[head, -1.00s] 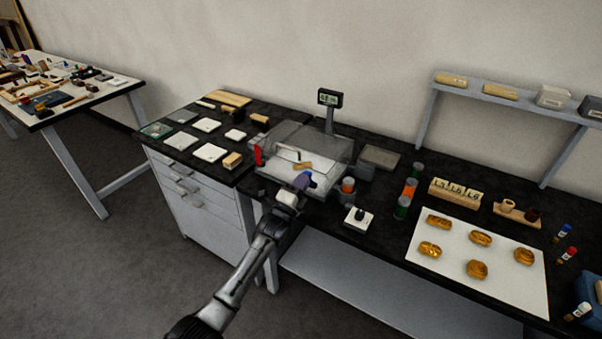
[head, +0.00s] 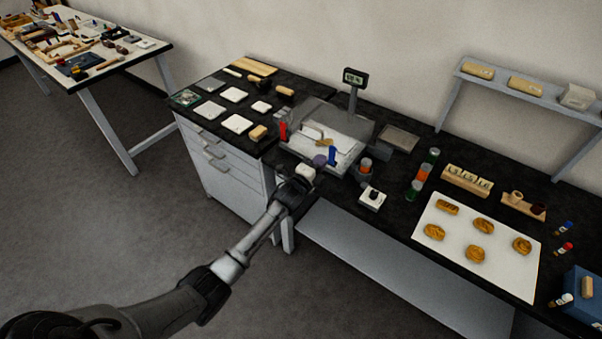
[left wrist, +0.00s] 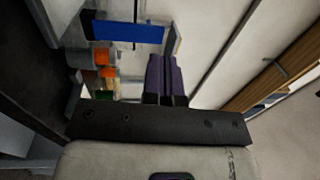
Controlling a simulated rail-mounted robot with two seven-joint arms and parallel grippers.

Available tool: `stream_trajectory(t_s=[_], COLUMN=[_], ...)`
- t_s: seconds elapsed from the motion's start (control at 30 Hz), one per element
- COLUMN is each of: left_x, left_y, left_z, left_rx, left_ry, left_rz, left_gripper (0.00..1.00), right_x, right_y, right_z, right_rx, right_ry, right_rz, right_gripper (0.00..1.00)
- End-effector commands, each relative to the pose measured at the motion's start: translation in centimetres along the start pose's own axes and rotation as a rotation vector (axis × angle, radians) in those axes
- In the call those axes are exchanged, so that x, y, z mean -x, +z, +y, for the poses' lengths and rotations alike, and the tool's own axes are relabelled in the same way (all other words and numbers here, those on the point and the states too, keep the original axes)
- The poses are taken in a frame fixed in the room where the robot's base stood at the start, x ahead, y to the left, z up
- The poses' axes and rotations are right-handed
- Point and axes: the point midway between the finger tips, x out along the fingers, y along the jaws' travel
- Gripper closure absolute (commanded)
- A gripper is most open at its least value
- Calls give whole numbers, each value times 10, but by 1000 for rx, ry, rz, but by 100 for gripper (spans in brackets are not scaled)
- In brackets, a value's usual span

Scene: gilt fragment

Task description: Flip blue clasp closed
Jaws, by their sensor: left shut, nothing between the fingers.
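The blue clasp (head: 332,156) stands upright at the front right of a grey case with a clear cover (head: 345,122). In the left wrist view the blue clasp (left wrist: 128,32) is a flat blue bar ahead of the fingers. A red clasp (head: 283,131) is at the case's left side. A small golden-brown piece (head: 324,142) lies inside. My left gripper (head: 319,161) has purple fingers, which also show in the left wrist view (left wrist: 163,78). They are shut and empty, just left of the blue clasp in the head view, with a gap between. My right gripper is out of view.
A small display on a post (head: 353,78) rises behind the case. An orange-filled jar (head: 365,166), a white block with a dark knob (head: 372,198) and green and orange cylinders (head: 423,174) stand to the right. White squares (head: 236,123) lie to the left.

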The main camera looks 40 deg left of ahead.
Motion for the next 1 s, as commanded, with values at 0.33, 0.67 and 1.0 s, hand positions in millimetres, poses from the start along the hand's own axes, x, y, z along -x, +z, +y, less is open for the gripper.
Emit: stream_trajectory(t_s=[0.33,0.67,1.0], left_x=[64,96,99], left_y=[0,0,0], left_z=[-7,-11,-12], left_rx=[0,1,1], left_ry=[0,0,-1], left_rz=[0,0,0], left_gripper=[100,100,100], right_x=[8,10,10], right_y=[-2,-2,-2], right_z=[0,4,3], right_rx=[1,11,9], right_ry=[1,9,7], right_rz=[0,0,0], right_gripper=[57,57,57])
